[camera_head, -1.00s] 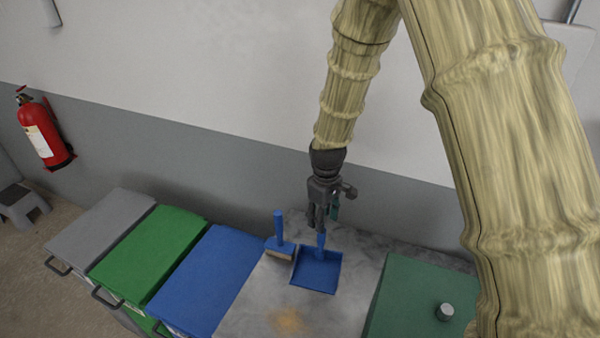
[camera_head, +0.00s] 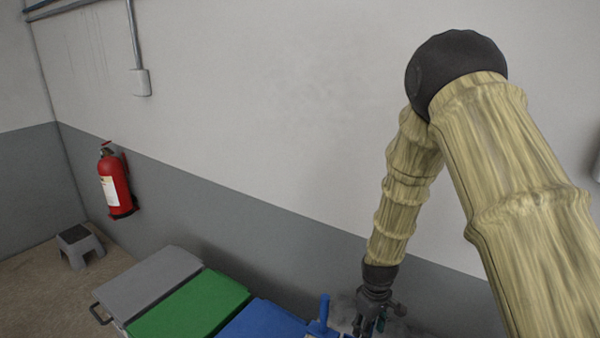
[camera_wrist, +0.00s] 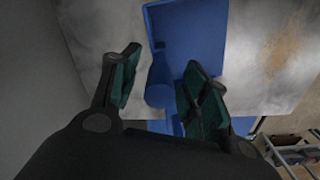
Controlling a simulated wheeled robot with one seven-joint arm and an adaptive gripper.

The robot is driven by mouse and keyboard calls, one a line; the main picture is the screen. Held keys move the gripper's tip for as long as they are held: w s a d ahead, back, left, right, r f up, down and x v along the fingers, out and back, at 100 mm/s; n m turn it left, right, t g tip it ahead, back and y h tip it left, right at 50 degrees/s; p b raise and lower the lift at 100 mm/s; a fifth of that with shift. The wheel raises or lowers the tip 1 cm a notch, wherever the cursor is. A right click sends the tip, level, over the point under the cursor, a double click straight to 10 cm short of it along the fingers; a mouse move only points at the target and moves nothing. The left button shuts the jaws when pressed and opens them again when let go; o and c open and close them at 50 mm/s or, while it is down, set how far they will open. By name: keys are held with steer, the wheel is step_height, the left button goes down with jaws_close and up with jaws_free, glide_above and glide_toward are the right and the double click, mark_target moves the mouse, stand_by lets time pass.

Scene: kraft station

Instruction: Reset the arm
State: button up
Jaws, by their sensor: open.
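My gripper (camera_wrist: 160,90) is open, with its two green-padded fingers apart in the wrist view. Nothing is held between them. A blue dustpan (camera_wrist: 188,35) lies on the grey marbled worktop beyond the fingertips, its handle showing between the fingers. In the head view my gripper (camera_head: 371,322) is low at the picture's bottom edge, its fingertips partly cut off.
Grey (camera_head: 150,283), green (camera_head: 190,308) and blue (camera_head: 262,322) lidded bins stand in a row to the left. A red fire extinguisher (camera_head: 115,185) hangs on the wall. A step stool (camera_head: 79,245) stands on the floor. A brownish patch (camera_wrist: 282,50) marks the worktop.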

steer(key=shift+f, duration=2.05)
